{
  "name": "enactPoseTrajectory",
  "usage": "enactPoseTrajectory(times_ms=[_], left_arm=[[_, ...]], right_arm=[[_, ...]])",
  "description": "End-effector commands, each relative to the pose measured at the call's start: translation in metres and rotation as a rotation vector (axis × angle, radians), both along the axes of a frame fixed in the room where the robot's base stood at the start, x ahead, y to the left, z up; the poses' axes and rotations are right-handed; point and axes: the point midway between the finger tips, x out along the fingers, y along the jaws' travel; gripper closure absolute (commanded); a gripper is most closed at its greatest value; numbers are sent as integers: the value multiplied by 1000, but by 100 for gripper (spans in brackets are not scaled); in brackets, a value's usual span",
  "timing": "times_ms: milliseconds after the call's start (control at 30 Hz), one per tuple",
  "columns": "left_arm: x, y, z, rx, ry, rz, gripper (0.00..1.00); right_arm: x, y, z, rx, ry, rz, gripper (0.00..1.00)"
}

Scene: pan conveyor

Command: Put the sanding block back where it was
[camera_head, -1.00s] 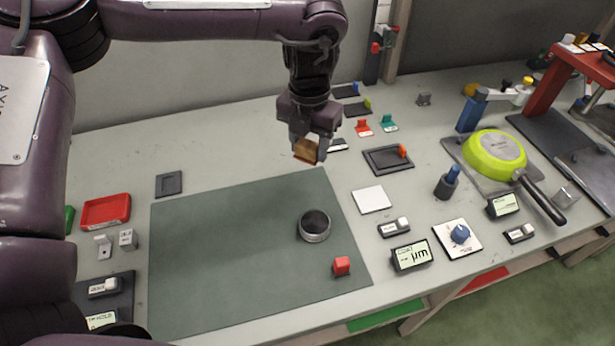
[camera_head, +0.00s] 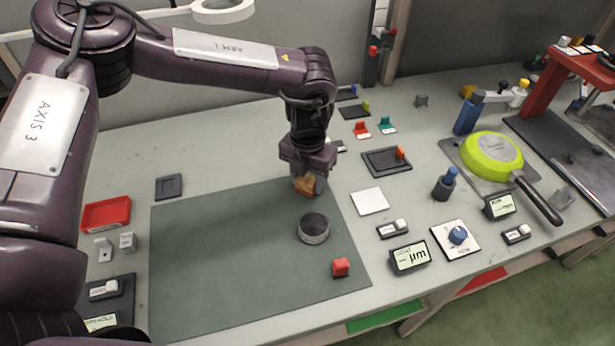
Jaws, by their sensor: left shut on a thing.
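The sanding block (camera_head: 305,186) is a small orange-brown block. My left gripper (camera_head: 307,184) is shut on it, over the far right part of the green mat (camera_head: 220,250). The fingers hide part of the block, and I cannot tell whether it touches the mat. A dark square holder with a recess (camera_head: 169,186) lies left of the mat's far corner, and a larger dark tray (camera_head: 387,162) lies to the right of the gripper. My right gripper does not show.
A white square plate (camera_head: 369,201) lies right of the mat. A green pan (camera_head: 492,156) sits farther right. The mat's left part is clear.

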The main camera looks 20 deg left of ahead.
Motion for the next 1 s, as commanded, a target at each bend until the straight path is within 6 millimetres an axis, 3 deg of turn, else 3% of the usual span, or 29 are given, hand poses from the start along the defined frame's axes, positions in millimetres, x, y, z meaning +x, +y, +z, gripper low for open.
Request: enactPoseTrajectory(times_ms=[33,67,233,567,667,1000], left_arm=[[0,0,-3,0,1,1,80],[0,0,-3,0,1,1,54],[0,0,-2,0,1,0,33],[0,0,4,0,-1,0,33],[1,0,17,-1,-3,0,33],[1,0,89,-2,-3,1,33]], right_arm=[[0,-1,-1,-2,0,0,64],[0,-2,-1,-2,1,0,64],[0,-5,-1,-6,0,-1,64],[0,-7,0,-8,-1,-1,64],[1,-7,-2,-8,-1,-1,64],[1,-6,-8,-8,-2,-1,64]])
